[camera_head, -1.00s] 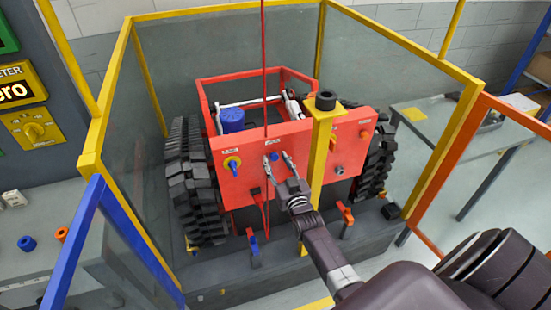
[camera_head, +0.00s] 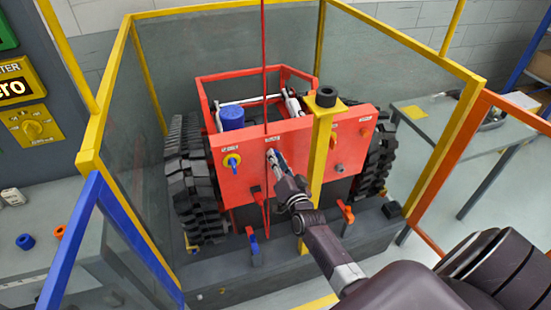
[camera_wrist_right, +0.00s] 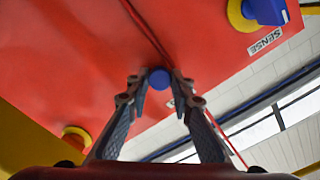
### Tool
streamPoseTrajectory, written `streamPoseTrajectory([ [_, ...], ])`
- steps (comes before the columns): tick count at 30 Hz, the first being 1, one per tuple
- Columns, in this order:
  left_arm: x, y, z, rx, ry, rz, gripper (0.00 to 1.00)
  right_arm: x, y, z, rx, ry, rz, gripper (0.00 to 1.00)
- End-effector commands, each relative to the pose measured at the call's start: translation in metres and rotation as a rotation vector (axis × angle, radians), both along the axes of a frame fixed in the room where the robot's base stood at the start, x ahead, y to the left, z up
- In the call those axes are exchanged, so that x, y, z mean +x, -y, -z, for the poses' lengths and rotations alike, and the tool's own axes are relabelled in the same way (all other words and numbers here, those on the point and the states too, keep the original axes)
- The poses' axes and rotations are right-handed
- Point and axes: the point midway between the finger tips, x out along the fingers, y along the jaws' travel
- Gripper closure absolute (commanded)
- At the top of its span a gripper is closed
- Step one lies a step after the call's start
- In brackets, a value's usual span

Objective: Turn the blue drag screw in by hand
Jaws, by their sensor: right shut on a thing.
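The blue drag screw (camera_wrist_right: 159,79) shows as a small round blue head on the red carrier panel (camera_head: 250,188) in the right wrist view. My right gripper (camera_wrist_right: 158,83) has its two fingertips on either side of the screw, shut on it. In the head view the right gripper (camera_head: 275,158) reaches the middle of the panel's front face, and its fingers mostly hide the screw. My left gripper is in neither view.
A blue selector knob on a yellow disc (camera_head: 232,161) sits left of the gripper. A yellow post (camera_head: 321,150) stands close to its right. A red cord (camera_head: 265,80) hangs down in front of the panel. Yellow-framed clear screens surround the tracked carrier.

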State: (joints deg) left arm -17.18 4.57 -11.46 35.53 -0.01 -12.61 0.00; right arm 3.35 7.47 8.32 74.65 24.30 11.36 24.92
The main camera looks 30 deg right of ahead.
Motion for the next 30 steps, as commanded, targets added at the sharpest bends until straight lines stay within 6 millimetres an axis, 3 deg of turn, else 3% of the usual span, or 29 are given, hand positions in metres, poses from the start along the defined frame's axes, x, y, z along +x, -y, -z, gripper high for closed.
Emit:
streamPoseTrajectory([
  [3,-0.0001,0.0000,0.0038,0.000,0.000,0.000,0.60,-0.0002,-0.0001,0.0009,0.106,0.026,-0.001,0.96],
  [12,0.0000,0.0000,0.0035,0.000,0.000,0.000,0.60,-0.0003,-0.0002,0.0006,0.127,0.030,0.001,0.96],
  [15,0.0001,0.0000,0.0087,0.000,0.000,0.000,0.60,-0.0004,-0.0002,0.0027,0.228,0.054,-0.001,0.96],
  [16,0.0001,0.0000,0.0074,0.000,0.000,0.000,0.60,-0.0002,-0.0003,0.0011,0.236,0.056,-0.001,0.77],
  [21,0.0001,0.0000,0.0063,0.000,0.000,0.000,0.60,-0.0002,-0.0001,0.0004,0.230,0.054,0.000,0.59],
  [30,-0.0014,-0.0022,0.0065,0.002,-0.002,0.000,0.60,-0.0014,-0.0004,0.0004,0.229,0.054,0.001,0.59],
])
